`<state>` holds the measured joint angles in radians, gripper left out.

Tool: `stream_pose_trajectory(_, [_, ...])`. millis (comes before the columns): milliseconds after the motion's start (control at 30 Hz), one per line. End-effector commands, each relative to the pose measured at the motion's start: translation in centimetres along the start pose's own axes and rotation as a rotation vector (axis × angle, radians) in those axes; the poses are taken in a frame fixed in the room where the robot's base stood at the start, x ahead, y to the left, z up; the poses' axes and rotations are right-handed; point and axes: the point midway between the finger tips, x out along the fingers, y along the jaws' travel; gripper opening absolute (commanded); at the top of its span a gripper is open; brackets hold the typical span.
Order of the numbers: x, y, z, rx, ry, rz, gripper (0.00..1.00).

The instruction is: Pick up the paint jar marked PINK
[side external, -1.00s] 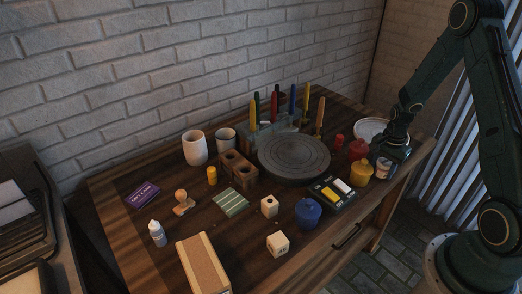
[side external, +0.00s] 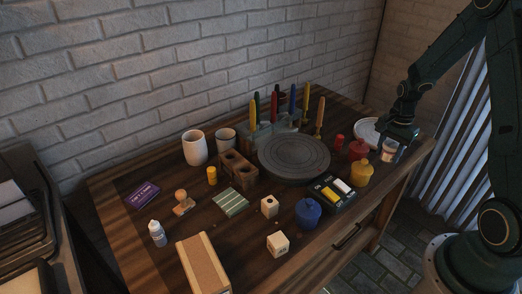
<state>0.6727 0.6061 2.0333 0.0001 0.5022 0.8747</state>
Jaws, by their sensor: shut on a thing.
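My gripper (side external: 394,140) is at the right end of the table, pointing down. It is shut on a small pale jar (side external: 389,152) with a pinkish tint, which looks raised a little above the tabletop. I cannot read any marking on the jar, and my fingers cover its upper part. A yellow jar (side external: 362,174) and a red jar (side external: 358,150) stand just left of it. A blue jar (side external: 308,213) stands farther to the front left.
A white plate (side external: 364,130) lies behind my gripper. A grey turntable (side external: 293,158) fills the middle, with a rack of upright colored sticks behind it. A black tray (side external: 330,194) lies in front. The table's front edge (side external: 400,180) is close by.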

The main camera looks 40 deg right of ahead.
Motion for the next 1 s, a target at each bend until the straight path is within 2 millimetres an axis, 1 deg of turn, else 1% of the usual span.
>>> stream_pose_trajectory(33, [-1.2,-0.1,-0.1,0.000,0.004,-0.004,0.18])
stream_pose_trajectory(200, [-4.7,-0.1,-0.1,0.000,0.004,-0.005,0.18])
stream_pose_trajectory(400, [-8.7,-0.1,-0.1,0.000,0.004,-0.005,0.18])
stream_pose_trajectory(500, [-10.3,-0.1,0.0,0.000,0.003,-0.004,0.18])
stream_pose_trajectory(700, [-12.3,0.0,0.0,0.001,0.002,-0.002,0.18])
stream_pose_trajectory(833, [-12.8,0.0,0.0,0.001,0.000,0.000,0.18])
stream_pose_trajectory(1000, [-13.0,0.0,0.0,0.001,0.000,0.000,0.18])
